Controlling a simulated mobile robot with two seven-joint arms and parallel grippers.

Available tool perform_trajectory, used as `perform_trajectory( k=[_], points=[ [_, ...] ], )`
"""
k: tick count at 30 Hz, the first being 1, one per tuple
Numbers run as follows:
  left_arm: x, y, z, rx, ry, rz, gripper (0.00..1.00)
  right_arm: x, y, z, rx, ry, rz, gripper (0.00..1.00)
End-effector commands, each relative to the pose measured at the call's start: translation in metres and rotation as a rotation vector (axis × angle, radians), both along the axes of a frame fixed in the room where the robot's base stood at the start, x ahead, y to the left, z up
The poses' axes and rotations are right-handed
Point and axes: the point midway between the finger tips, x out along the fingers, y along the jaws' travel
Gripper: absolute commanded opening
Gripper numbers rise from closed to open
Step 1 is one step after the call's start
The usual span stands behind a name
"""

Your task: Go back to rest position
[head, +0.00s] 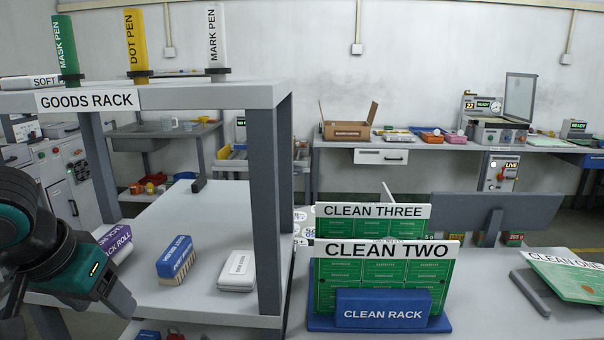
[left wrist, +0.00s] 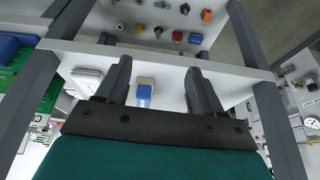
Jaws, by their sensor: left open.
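My left gripper (head: 116,300) is at the lower left of the head view, beside the goods rack's middle shelf. In the left wrist view its two dark fingers (left wrist: 158,68) are spread with nothing held between them. A blue brush (head: 175,258) stands on the shelf to the right of the gripper, apart from it. It also shows in the left wrist view (left wrist: 144,93), beyond and between the fingers. My right gripper is in neither view.
The blue clean rack (head: 383,308) holds green boards on the bench at right; another board (head: 570,275) lies farther right.

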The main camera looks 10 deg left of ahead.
Motion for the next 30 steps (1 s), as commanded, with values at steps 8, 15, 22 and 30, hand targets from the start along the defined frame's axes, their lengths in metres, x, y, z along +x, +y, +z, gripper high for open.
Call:
perform_trajectory(
  k=[8, 15, 22, 30],
  points=[
    [-0.011, -0.005, -0.064, -0.016, 0.005, -0.122, 0.67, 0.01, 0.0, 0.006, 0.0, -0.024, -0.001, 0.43],
    [-0.032, -0.024, -0.129, -0.017, -0.007, -0.223, 0.67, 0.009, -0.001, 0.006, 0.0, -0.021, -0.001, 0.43],
    [-0.06, -0.055, -0.179, -0.009, -0.015, -0.275, 0.67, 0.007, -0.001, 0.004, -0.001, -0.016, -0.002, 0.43],
    [-0.096, -0.095, -0.215, 0.011, 0.009, -0.276, 0.67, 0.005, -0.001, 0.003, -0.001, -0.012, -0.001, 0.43]
  ],
)
